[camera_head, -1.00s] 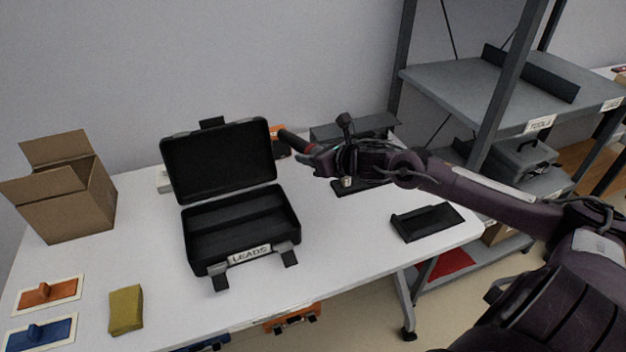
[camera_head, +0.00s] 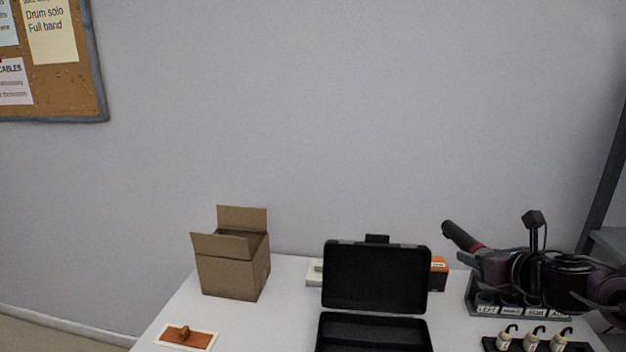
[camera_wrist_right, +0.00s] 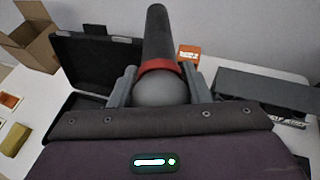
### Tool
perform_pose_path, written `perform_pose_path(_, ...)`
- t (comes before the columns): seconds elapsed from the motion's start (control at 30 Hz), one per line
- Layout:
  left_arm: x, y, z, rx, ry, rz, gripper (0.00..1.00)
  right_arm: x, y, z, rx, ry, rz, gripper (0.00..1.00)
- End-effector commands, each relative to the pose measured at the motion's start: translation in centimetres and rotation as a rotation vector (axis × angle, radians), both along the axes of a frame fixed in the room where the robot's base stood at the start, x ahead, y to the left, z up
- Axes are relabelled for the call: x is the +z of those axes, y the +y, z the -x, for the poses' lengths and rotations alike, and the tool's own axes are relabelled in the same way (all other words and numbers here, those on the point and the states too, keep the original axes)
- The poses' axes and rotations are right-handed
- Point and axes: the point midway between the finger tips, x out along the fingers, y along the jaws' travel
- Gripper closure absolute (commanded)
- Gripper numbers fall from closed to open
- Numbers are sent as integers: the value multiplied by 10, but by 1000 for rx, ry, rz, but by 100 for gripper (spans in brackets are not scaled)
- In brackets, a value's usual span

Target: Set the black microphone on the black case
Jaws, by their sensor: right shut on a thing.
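The black microphone (camera_head: 460,235) with a red band is held in my right gripper (camera_head: 484,254), up above the table's back right area. In the right wrist view the microphone (camera_wrist_right: 157,38) points away from the gripper, its grey round end (camera_wrist_right: 162,92) between the two fingers. The black case (camera_head: 376,278) stands open on the table to the left of the gripper, lid raised. Its lower part is cut off by the bottom edge in the head view. The open case (camera_wrist_right: 95,62) also shows at the left in the wrist view. My left gripper is out of view.
An orange box (camera_head: 438,274) stands just right of the case lid. A grey rack with labelled slots (camera_head: 522,312) lies below my right arm, with small hooked white items (camera_head: 534,339) in front.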

Motion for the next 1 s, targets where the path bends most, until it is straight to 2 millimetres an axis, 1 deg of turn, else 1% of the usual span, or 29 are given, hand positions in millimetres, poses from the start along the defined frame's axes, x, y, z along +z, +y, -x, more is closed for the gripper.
perform_pose_path(0.03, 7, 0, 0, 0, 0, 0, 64, -2, 17, 4, -9, 1, -7, 90)
perform_pose_path(0.07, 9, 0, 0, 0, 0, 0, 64, -4, 26, 7, -22, -1, -8, 90)
perform_pose_path(0.17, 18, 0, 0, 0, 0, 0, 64, -5, 65, 18, -58, -6, -12, 90)
perform_pose_path(0.2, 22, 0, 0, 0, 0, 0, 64, -3, 81, 23, -70, -8, -12, 90)
perform_pose_path(0.27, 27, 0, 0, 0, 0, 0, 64, 4, 105, 32, -84, -11, -12, 90)
perform_pose_path(0.3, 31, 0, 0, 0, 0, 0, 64, 11, 121, 38, -91, -13, -10, 90)
perform_pose_path(0.4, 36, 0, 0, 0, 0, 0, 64, 27, 150, 50, -104, -14, -7, 90)
perform_pose_path(0.5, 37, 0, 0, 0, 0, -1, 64, 35, 163, 57, -111, -9, -5, 90)
perform_pose_path(0.63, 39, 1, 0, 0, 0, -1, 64, 42, 172, 63, -114, -5, -5, 90)
perform_pose_path(0.83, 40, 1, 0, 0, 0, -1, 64, 47, 177, 66, -117, -5, -1, 90)
perform_pose_path(1.0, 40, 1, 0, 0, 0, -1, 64, 47, 177, 66, -118, -4, 1, 90)
